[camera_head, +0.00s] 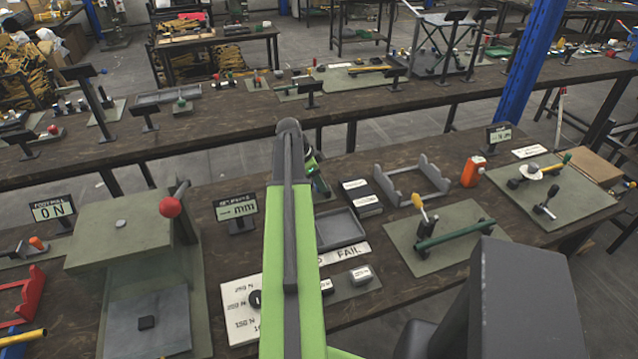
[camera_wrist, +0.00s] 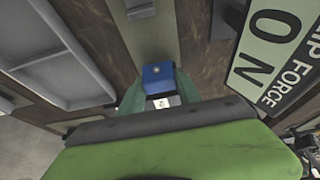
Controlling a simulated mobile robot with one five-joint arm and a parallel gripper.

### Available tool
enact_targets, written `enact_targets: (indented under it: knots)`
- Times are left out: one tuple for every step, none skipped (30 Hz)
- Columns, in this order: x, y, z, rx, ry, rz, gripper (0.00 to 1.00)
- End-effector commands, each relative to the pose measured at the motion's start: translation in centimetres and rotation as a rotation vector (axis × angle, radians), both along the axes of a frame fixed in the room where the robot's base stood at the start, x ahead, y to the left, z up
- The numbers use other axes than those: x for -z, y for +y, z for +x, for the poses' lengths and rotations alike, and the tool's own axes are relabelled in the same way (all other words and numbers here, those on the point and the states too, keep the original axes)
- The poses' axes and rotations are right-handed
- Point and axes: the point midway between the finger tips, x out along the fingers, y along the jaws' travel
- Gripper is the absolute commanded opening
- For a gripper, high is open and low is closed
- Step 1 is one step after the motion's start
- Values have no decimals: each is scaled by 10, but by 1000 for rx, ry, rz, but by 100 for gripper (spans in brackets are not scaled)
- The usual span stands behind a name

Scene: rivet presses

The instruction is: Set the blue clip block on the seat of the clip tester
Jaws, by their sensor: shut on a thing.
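The blue clip block (camera_wrist: 158,84) is in the middle of the wrist view, between the two teal fingers of my gripper (camera_wrist: 159,92). The gripper is shut on it. A small pale piece with a dark dot (camera_wrist: 161,102) shows just below the block; I cannot tell what it belongs to. A display reading "...IP FORCE 0 N" (camera_wrist: 275,65) stands close on the right. The clip tester's seat is not clearly identifiable. In the head view my gripper (camera_head: 316,176) is partly hidden behind my green arm, and the block cannot be made out.
A grey tray (camera_wrist: 62,38) is at the left of the wrist view. In the head view, a shallow grey tray (camera_head: 340,229), a dark box (camera_head: 361,196) and a grey cradle (camera_head: 413,180) stand right of my arm. A green press with a red knob (camera_head: 170,207) stands left.

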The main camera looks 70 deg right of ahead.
Motion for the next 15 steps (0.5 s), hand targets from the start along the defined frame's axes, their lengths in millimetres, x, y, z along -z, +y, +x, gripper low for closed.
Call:
enact_targets:
  knots:
    - [3,0,0,0,0,0,2]
    - [4,0,0,0,0,0,2]
    - [6,0,0,0,0,0,2]
    - [6,0,0,0,0,0,2]
    - [7,0,0,0,0,0,2]
    - [9,0,0,0,0,0,2]
    - [10,0,0,0,0,0,2]
    - [11,0,0,0,-1,1,2]
    - [12,0,0,1,-1,0,2]
    - [13,0,0,1,-1,2,2]
    - [13,0,0,1,-2,2,2]
    - [13,1,0,2,-2,4,2]
    - [13,1,0,3,-3,4,2]
    - [13,1,0,3,-3,5,42]
    - [13,2,0,3,-3,5,48]
